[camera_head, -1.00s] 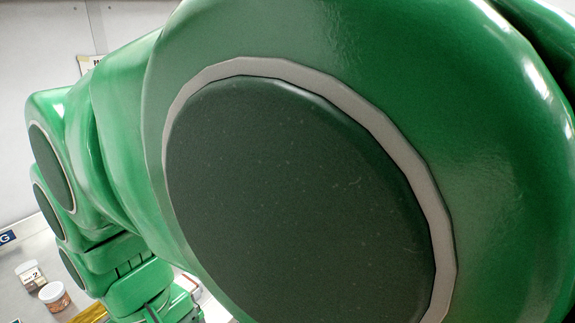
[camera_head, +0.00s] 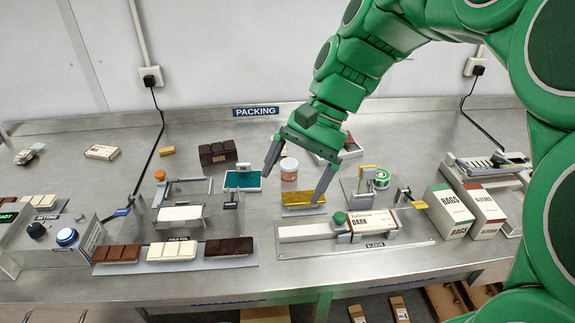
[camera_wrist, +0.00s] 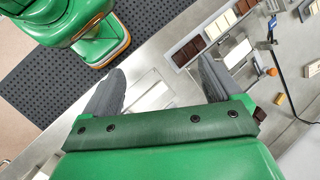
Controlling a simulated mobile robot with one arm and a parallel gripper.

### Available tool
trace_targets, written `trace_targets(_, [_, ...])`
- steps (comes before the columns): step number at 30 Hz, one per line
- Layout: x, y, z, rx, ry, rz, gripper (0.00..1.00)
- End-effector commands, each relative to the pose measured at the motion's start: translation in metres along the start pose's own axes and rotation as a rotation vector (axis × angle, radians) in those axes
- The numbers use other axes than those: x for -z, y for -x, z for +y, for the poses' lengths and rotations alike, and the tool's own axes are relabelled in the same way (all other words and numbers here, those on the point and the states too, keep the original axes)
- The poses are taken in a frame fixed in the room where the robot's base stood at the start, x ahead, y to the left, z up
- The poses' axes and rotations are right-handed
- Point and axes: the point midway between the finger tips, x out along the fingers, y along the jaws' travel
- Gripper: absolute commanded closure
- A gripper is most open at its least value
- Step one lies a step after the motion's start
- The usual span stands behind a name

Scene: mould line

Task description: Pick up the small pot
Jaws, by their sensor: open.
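A small pot (camera_head: 289,168) with a white lid and a pinkish-brown body stands upright towards the back middle of the steel bench in the head view. My gripper (camera_head: 292,187) is open, with its two fingers pointing down. In the head view the pot shows between the fingers, but no contact is visible and I cannot tell how far apart they are in depth. In the wrist view my open gripper (camera_wrist: 160,82) has nothing between its fingers, and I cannot make out the pot there.
A gold bar (camera_head: 303,198) on a plate lies in front of the pot. A teal tray (camera_head: 243,180) is to its left and a green tin (camera_head: 381,178) to its right. Chocolate bars (camera_head: 180,250) line the front edge. Upright bag boxes (camera_head: 449,212) stand at right.

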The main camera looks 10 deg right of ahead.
Motion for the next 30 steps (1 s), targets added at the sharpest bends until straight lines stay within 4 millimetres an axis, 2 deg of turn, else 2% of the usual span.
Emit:
trace_targets(6, [0.039, 0.014, -0.033, 0.096, -0.116, -0.071, 0.08])
trace_targets(15, [0.094, 0.034, -0.065, 0.216, -0.278, -0.174, 0.08])
trace_targets(22, [0.143, 0.049, -0.082, 0.300, -0.406, -0.251, 0.08])
trace_targets(30, [0.204, 0.063, -0.089, 0.390, -0.558, -0.340, 0.08])
